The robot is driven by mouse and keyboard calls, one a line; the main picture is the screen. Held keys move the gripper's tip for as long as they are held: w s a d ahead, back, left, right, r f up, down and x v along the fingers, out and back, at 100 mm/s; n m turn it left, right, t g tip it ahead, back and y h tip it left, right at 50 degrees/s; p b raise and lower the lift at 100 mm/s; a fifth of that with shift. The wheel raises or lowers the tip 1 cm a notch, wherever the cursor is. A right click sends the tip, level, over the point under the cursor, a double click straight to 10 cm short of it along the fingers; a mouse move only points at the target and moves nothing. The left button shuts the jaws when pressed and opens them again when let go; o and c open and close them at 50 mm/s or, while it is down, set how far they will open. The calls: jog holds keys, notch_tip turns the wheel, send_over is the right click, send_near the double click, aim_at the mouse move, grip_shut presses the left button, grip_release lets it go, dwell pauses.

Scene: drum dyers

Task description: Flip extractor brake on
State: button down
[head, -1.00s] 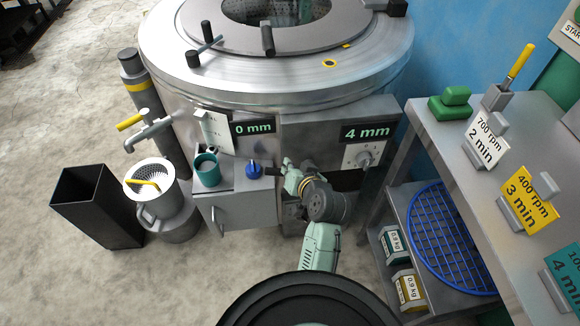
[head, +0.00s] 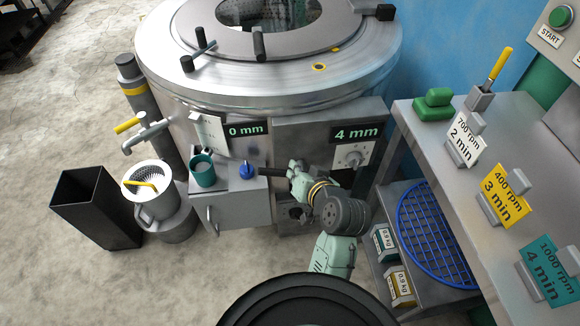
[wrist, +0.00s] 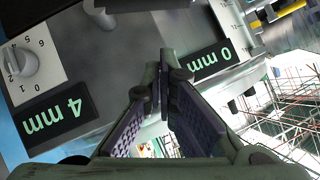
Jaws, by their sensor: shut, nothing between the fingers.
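A lever with a yellow handle (head: 498,63) stands upright in a grey block at the back of the bench on the right. No label shows on it, so I cannot tell whether it is the extractor brake. The lever is not in the wrist view.
The bench (head: 440,140) carries a green block (head: 434,104), several number cards and, behind, a green START button (head: 560,17). A blue grid (head: 435,235) lies on the lower shelf. The steel drum (head: 270,75) stands ahead.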

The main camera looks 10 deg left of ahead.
jog(key=shift+v, duration=1)
